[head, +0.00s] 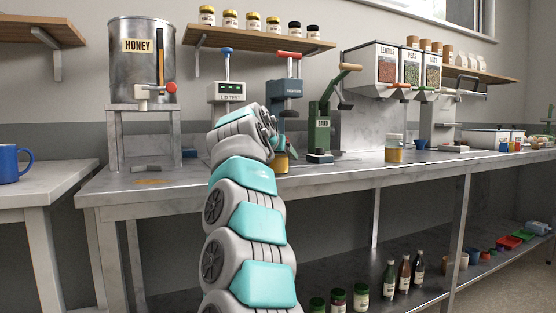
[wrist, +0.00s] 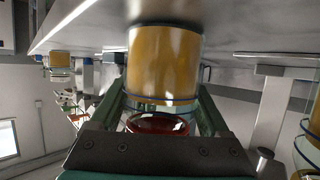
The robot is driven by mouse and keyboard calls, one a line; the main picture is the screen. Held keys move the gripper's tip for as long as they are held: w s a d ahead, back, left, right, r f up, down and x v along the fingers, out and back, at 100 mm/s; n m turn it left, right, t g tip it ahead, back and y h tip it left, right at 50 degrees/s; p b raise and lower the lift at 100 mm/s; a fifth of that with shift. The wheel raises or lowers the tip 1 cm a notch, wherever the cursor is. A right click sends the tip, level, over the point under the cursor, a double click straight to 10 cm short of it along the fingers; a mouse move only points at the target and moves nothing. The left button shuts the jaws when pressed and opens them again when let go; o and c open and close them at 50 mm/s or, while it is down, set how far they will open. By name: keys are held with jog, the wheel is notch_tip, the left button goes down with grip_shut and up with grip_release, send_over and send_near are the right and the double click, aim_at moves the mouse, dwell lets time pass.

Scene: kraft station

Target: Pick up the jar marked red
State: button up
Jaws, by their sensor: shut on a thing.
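A glass jar with amber contents (wrist: 165,62) stands between the fingers of my gripper (wrist: 158,103) in the wrist view, which looks upside down. A dark red disc or mark (wrist: 158,124) shows at the jar's end nearest the wrist. My gripper is shut on this jar. In the head view only a sliver of the jar (head: 281,163) shows past my wrist, close to the counter top. I cannot tell whether its base touches the counter. A similar amber jar (head: 393,149) stands apart on the counter to the right.
The counter (head: 340,170) carries a honey tank (head: 140,60) at left, lid test and press stations behind my gripper, a green lever device (head: 319,135), and grain dispensers (head: 400,70) at right. Shelves hold more jars. Bottles (head: 404,275) stand on the lower shelf.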

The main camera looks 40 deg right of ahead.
grip_shut()
dwell(0.3)
